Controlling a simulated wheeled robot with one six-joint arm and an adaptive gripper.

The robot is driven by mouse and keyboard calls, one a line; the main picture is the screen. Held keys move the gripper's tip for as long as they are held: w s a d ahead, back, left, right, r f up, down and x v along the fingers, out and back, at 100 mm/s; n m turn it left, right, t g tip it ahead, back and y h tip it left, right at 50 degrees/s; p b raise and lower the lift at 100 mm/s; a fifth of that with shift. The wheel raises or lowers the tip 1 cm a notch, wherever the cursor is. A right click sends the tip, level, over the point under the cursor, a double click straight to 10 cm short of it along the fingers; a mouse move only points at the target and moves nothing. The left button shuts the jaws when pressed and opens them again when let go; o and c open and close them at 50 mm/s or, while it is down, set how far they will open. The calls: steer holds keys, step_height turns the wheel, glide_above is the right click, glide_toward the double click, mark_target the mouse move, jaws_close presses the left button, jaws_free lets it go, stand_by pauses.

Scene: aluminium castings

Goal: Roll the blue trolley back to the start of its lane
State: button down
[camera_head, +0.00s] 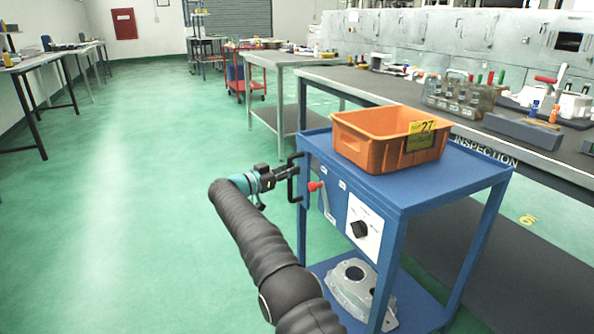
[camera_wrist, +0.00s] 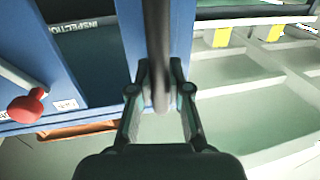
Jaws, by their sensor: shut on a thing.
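The blue trolley (camera_head: 420,185) stands beside the inspection bench, with an orange bin (camera_head: 385,140) marked 27 on its top shelf. A grey metal casting (camera_head: 352,285) sits on its lower shelf. My gripper (camera_head: 283,174) is at the black handle (camera_head: 294,180) on the trolley's left side. In the wrist view my gripper (camera_wrist: 160,98) is shut on the dark handle bar (camera_wrist: 157,40), which runs between its fingers. A red-knobbed lever (camera_head: 318,187) is on the trolley's side panel near the handle, and its red knob (camera_wrist: 25,107) shows in the wrist view.
The inspection bench (camera_head: 480,150) runs close along the trolley's right side, with castings and tools on it. A grey table (camera_head: 290,58) and a red cart (camera_head: 237,85) stand farther back. The green floor (camera_head: 130,200) to the left is clear.

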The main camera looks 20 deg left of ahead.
steer(key=shift+w, duration=0.2)
steer(key=c, duration=1.1)
jaws_free()
steer(key=shift+s+a, duration=0.1)
steer(key=shift+a, duration=0.05)
steer(key=v, duration=1.2)
